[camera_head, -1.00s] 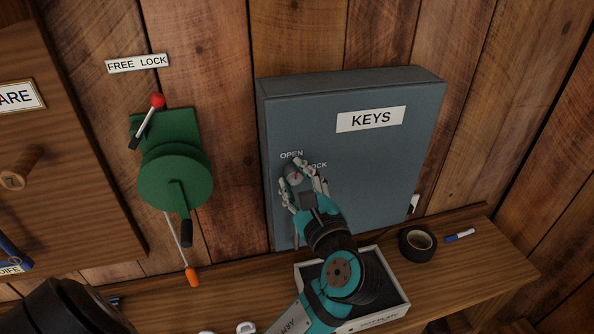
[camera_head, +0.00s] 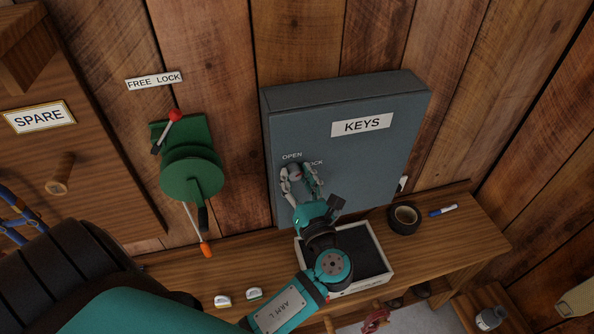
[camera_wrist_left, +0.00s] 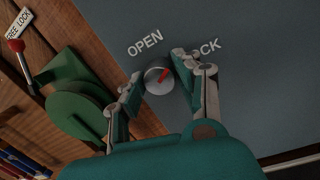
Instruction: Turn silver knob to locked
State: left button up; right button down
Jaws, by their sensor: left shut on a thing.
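The silver knob (camera_wrist_left: 157,76) sits on the front of the grey-blue key cabinet (camera_head: 370,165), below the words OPEN (camera_wrist_left: 145,43) and LOCK (camera_wrist_left: 209,49). The L of LOCK is hidden behind a fingertip. My left gripper (camera_wrist_left: 158,70) is shut on the knob, one finger on each side of it. In the head view my left gripper (camera_head: 297,171) covers most of the knob. My right gripper is not in view.
A green winch (camera_head: 190,172) with a red-tipped lever hangs left of the cabinet. Below, the wooden shelf (camera_head: 455,228) bears an open white box (camera_head: 385,277) under my left arm, a black tape roll (camera_head: 404,219) and a blue marker (camera_head: 442,211).

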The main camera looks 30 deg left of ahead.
pick_arm(q)
jog(key=m, duration=0.3)
jog(key=shift+m+t, duration=0.3)
jog(key=shift+m, duration=1.8)
jog(key=o, duration=1.1)
jog(key=shift+o, duration=0.2)
jog(key=v, duration=0.7)
jog(key=shift+s+d, duration=0.15)
jog(key=shift+s, duration=0.05)
jog(key=shift+f, duration=0.1)
